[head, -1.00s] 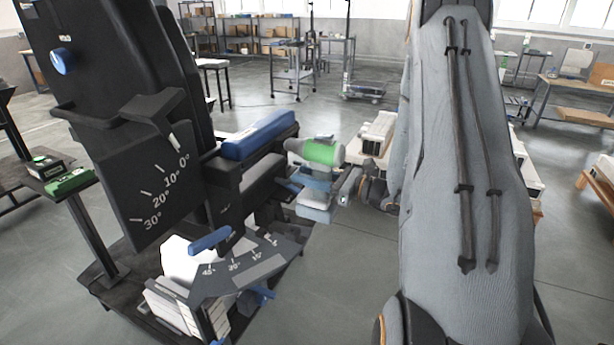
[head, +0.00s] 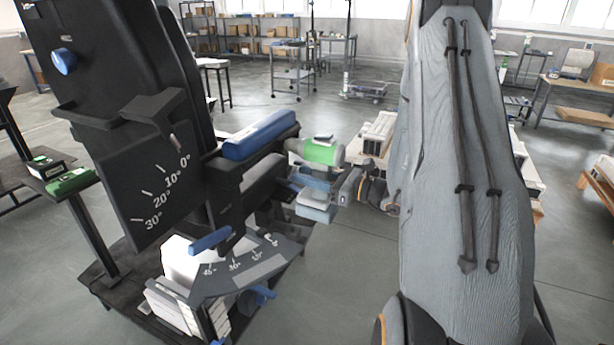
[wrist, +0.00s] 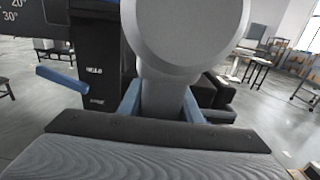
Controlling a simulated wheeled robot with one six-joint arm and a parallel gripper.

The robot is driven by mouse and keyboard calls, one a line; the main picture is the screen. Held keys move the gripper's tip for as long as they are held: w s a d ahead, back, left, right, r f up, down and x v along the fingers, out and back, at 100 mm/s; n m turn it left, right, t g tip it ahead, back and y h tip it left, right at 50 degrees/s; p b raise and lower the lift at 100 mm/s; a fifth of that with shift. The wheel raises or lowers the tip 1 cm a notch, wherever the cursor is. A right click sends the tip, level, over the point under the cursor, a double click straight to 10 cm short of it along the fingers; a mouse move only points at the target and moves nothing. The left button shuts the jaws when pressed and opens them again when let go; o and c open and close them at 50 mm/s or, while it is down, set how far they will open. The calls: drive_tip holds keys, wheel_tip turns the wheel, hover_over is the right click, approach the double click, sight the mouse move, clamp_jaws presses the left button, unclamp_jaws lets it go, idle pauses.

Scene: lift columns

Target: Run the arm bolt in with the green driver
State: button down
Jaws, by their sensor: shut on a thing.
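The green driver (head: 320,153) is a thick grey body with a green band, lying roughly level beside the chair arm in the head view. My gripper (head: 318,181) is shut on it from below. In the wrist view the driver (wrist: 190,35) is a large grey round body, with my gripper's blue fingers (wrist: 160,103) on either side of its neck. The chair arm (head: 262,180) is black under a blue armrest pad (head: 258,135). The driver's left end is close to the arm's front; I cannot tell whether they touch. The arm bolt is hidden.
A black plate with angle marks (head: 150,185) stands at left. A lower marked plate (head: 245,268) with a blue handle (head: 210,240) is below the arm. A small stand (head: 62,180) holds green boxes at far left.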

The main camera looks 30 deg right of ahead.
sight(323, 179)
drive_tip(key=shift+r, duration=0.1)
idle(0.6)
drive_tip(key=shift+p+v, duration=0.5)
drive_tip(key=shift+v, duration=1.9)
drive_tip(key=shift+p+v, duration=0.45)
drive_tip(key=shift+v, duration=1.6)
